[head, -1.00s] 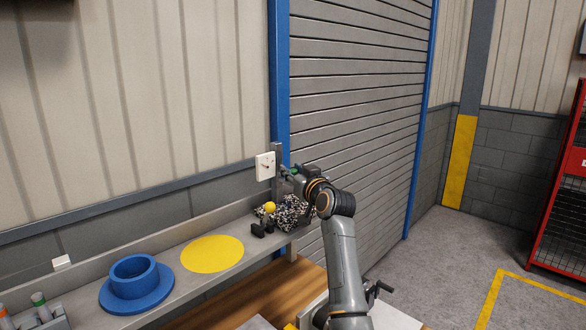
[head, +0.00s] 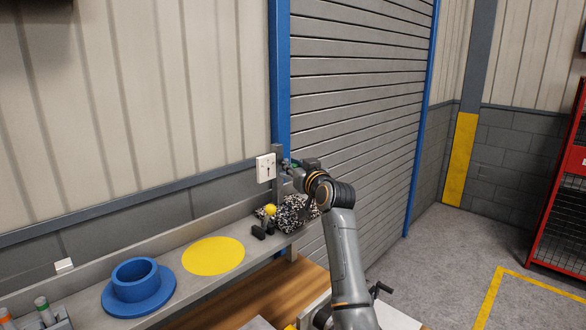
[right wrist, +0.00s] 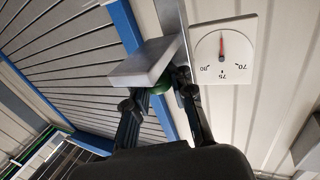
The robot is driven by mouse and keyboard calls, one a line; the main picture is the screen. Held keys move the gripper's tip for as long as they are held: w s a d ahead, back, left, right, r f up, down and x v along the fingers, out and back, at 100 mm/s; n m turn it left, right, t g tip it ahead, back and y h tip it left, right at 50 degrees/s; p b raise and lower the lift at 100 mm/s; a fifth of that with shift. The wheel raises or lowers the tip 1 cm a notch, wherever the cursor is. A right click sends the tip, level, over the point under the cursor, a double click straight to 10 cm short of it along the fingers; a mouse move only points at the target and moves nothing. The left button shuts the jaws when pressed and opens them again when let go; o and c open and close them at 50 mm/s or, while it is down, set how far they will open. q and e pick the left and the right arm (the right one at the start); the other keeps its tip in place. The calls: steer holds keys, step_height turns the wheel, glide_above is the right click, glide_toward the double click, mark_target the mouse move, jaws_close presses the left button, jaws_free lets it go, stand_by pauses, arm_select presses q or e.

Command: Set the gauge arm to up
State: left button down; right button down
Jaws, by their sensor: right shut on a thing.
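The gauge (head: 265,167) is a white square plate on the wall by the blue door post. In the right wrist view its dial (right wrist: 240,68) appears upside down, with numbers around 75 and a red needle (right wrist: 221,46). My right gripper (head: 287,165) is right of the gauge in the head view. My left gripper is out of view.
Below on the grey shelf are a speckled black-and-white lump (head: 296,212), a yellow-knobbed black piece (head: 269,211), a yellow disc (head: 213,256) and a blue flanged ring (head: 137,283). A grey roller shutter (head: 360,110) stands behind my right arm.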

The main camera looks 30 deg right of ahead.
steer(key=shift+r, duration=0.15)
steer(key=c, duration=1.5)
jaws_free()
steer(key=shift+s+r, duration=0.15)
steer(key=shift+s, duration=0.15)
steer(key=shift+s, duration=0.1)
steer(key=shift+s+f, duration=0.2)
steer(key=shift+s, duration=0.15)
steer(key=s, duration=1.1)
steer(key=shift+s+a+r, duration=0.15)
steer(key=shift+a+r, duration=0.05)
steer(key=shift+a, duration=0.15)
